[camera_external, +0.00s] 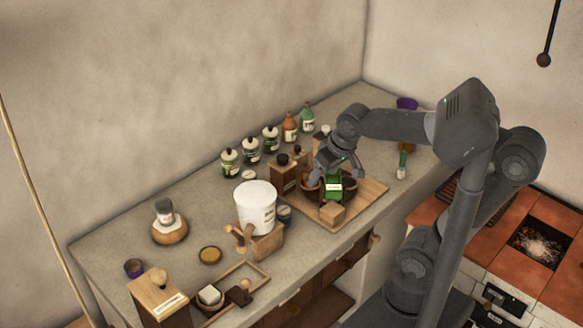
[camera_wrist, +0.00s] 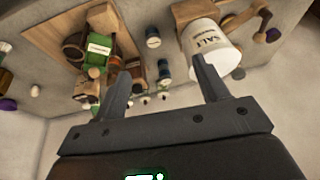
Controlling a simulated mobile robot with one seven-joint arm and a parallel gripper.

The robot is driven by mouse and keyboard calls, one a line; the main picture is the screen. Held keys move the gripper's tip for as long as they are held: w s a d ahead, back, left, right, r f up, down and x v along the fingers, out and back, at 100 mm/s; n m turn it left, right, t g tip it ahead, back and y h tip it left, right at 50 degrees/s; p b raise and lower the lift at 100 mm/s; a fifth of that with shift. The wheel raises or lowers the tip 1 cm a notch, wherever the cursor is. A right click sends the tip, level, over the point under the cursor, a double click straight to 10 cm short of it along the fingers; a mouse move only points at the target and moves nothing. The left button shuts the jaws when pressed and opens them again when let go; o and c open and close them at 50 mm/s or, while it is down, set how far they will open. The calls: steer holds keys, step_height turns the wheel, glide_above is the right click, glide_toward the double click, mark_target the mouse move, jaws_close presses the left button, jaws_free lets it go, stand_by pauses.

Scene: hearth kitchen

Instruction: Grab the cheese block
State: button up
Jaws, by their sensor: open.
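A pale tan block (camera_external: 332,212), which looks like the cheese block though I cannot be sure, sits at the near part of a wooden board (camera_external: 362,205) on the counter. It also shows in the wrist view (camera_wrist: 103,17), at the upper left. A green labelled box (camera_external: 333,187) stands just behind it, between dark brown bowls. My gripper (camera_external: 335,175) is open and empty, above the board near the green box. In the wrist view the fingers (camera_wrist: 160,68) are spread wide, with the tan block outside them to the left.
A white salt tub (camera_external: 256,207) stands left of the board; in the wrist view it (camera_wrist: 208,44) is near the right finger. Several bottles and jars (camera_external: 270,138) line the back. A white block (camera_external: 209,294) sits in a bowl at the front left. Counter behind the tub is partly clear.

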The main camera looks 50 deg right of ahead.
steer(key=w+a+f+g, duration=0.2)
steer(key=w+a, duration=0.5)
steer(key=a, duration=0.4)
steer(key=g, duration=0.2)
glide_above(209, 292)
steer(key=shift+h, duration=0.4)
steer(key=f, duration=1.7)
steer(key=shift+s, duration=0.2)
steer(key=shift+w+f, duration=0.15)
steer(key=shift+f, duration=2.85)
steer(key=shift+c, duration=0.4)
